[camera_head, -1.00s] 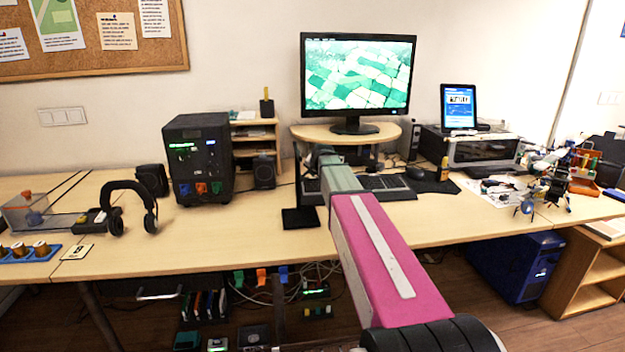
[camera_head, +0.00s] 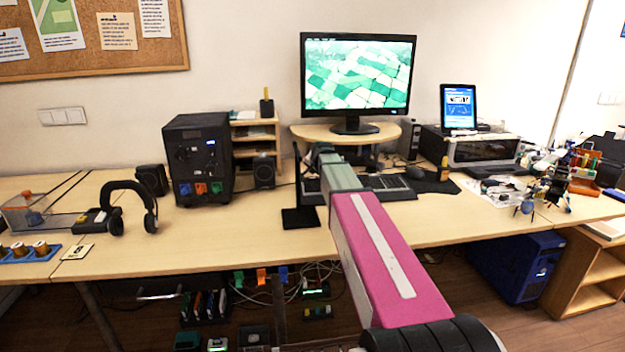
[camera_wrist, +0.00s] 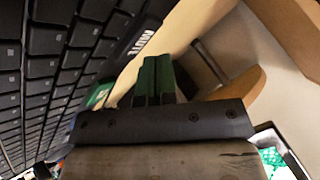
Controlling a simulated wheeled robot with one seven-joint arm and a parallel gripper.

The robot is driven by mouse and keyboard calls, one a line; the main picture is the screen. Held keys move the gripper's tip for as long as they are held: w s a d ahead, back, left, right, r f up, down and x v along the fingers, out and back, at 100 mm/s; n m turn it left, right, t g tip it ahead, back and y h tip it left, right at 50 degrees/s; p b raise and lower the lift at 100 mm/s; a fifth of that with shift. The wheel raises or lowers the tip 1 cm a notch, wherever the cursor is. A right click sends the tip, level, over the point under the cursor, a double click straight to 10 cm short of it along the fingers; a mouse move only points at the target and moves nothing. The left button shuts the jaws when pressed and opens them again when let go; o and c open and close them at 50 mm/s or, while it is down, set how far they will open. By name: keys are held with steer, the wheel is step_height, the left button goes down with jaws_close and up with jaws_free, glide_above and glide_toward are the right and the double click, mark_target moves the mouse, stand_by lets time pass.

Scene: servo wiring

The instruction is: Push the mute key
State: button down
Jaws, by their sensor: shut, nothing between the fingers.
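The black keyboard (camera_head: 390,187) lies on the desk below the monitor, partly hidden behind my arm in the head view. In the wrist view the keyboard (camera_wrist: 60,70) fills the left side, seen close and at a steep angle. My gripper (camera_wrist: 157,62) shows two green fingers together, shut and empty, beside the keyboard's edge. I cannot tell whether the fingertips touch a key. In the head view my arm hides the fingers.
The monitor (camera_head: 355,78) stands on a wooden riser (camera_head: 308,133) behind the keyboard. A black stand (camera_head: 299,217) is left of my arm. The mouse (camera_head: 414,172) and a yellow-and-black bottle (camera_head: 444,170) are to the right. Bare desk (camera_head: 445,220) lies in front.

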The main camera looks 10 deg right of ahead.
mark_target(314, 178)
steer(key=shift+r, duration=0.2)
steer(key=shift+r, duration=2.5)
